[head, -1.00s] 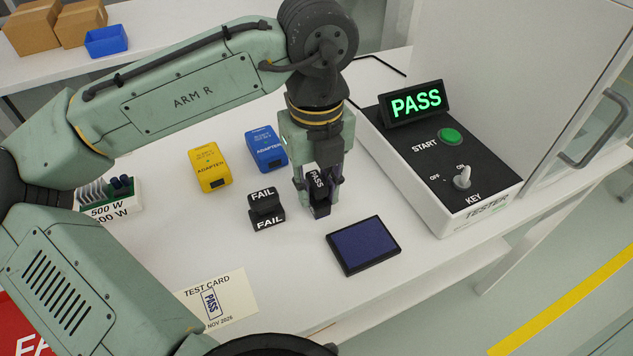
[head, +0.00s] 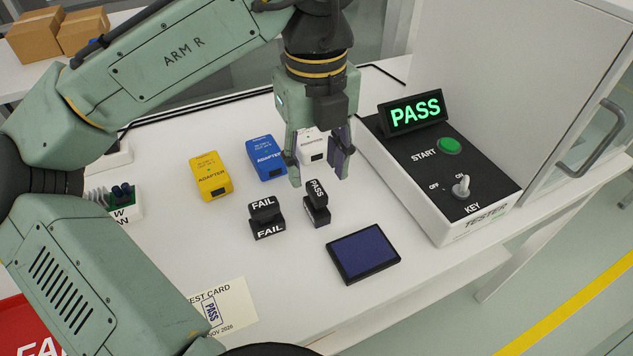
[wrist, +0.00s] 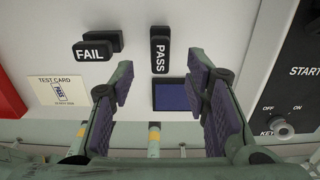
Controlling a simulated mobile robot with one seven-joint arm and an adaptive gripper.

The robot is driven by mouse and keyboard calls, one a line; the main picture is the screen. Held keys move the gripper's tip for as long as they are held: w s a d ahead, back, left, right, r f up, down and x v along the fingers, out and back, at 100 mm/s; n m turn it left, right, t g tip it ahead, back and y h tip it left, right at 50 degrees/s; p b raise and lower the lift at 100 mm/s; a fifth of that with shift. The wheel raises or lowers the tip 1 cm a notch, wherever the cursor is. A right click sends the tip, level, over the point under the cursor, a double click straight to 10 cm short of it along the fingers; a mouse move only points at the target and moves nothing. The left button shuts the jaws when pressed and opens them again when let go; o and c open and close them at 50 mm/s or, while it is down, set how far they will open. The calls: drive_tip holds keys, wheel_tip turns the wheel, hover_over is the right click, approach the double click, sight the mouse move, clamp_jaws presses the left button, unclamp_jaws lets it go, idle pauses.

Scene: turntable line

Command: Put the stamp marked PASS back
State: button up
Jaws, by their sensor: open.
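The PASS stamp (head: 317,205) stands upright on the white table, to the right of the FAIL stamp (head: 266,218) and behind the ink pad (head: 363,254). My gripper (head: 320,178) is open and empty just above the PASS stamp, apart from it. In the wrist view the PASS stamp (wrist: 160,50) stands ahead of the spread fingers, with the FAIL stamp (wrist: 97,47) to its left. The test card (head: 225,309) lies at the front left and bears a blue PASS imprint.
Yellow (head: 211,176), blue (head: 266,158) and white (head: 313,147) adapters stand behind the stamps. The tester (head: 440,170), its display (head: 414,112) reading PASS, is at the right. A red item (head: 35,325) is at the front left. Table between card and pad is clear.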

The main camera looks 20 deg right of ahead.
sight(317, 189)
wheel_tip(317, 189, up, 5)
drive_tip(key=shift+r, duration=0.1)
idle(0.6)
